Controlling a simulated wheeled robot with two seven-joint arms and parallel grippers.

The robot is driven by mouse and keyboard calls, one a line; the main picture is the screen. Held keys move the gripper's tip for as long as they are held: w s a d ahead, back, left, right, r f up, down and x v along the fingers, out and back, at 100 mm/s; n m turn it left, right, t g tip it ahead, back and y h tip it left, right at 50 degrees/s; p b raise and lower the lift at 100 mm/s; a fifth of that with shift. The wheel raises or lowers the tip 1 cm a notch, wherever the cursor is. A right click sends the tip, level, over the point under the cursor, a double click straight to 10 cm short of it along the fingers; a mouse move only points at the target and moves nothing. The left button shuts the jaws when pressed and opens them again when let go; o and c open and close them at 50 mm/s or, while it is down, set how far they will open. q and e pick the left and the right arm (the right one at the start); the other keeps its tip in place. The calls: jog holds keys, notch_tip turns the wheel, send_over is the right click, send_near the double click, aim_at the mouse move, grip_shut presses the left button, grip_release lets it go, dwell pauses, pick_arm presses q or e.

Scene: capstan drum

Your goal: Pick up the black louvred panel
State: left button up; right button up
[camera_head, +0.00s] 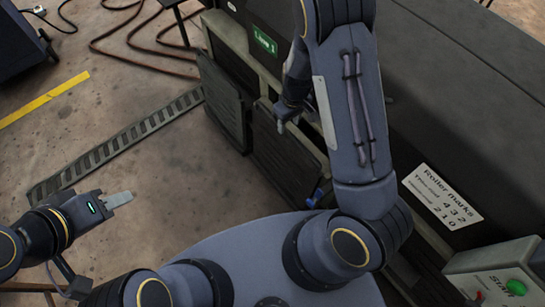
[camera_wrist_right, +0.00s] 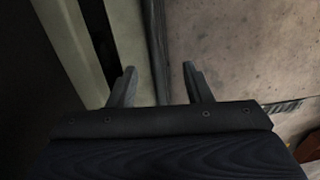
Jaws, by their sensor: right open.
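Two dark louvred panels stand at the machine's side in the head view: one further back (camera_head: 224,106) and one nearer (camera_head: 284,158). I cannot tell which one the task means. My right gripper (camera_head: 284,121) is by the upper edge of the nearer panel, partly hidden by my arm. In the right wrist view my right gripper (camera_wrist_right: 159,86) is open, and a thin dark upright edge (camera_wrist_right: 155,45), apparently a panel edge, shows between its fingers, not gripped. My left gripper (camera_head: 118,200) is over bare floor at the left, away from the panels; its finger gap is unclear.
The large dark machine (camera_head: 455,90) fills the right side, with a label (camera_head: 441,196) and a control box with a green button (camera_head: 516,287). A floor grate (camera_head: 115,147), yellow line (camera_head: 45,98) and hoses (camera_head: 130,35) lie left. A pale frame beam (camera_wrist_right: 75,45) is beside the right gripper.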

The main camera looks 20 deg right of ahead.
aim_at(287, 129)
jog(key=shift+w+f, duration=0.15)
jog(key=shift+f, duration=0.4)
jog(key=f, duration=0.2)
jog(key=f+b, duration=0.1)
jog(key=f, duration=0.4)
jog(key=shift+w+a+f+b, duration=0.1)
jog(key=shift+w+f+b, duration=0.1)
jog(key=shift+w+b, duration=0.15)
jog(key=shift+s, duration=0.1)
grip_shut()
jog(key=shift+r, duration=0.1)
dwell(0.4)
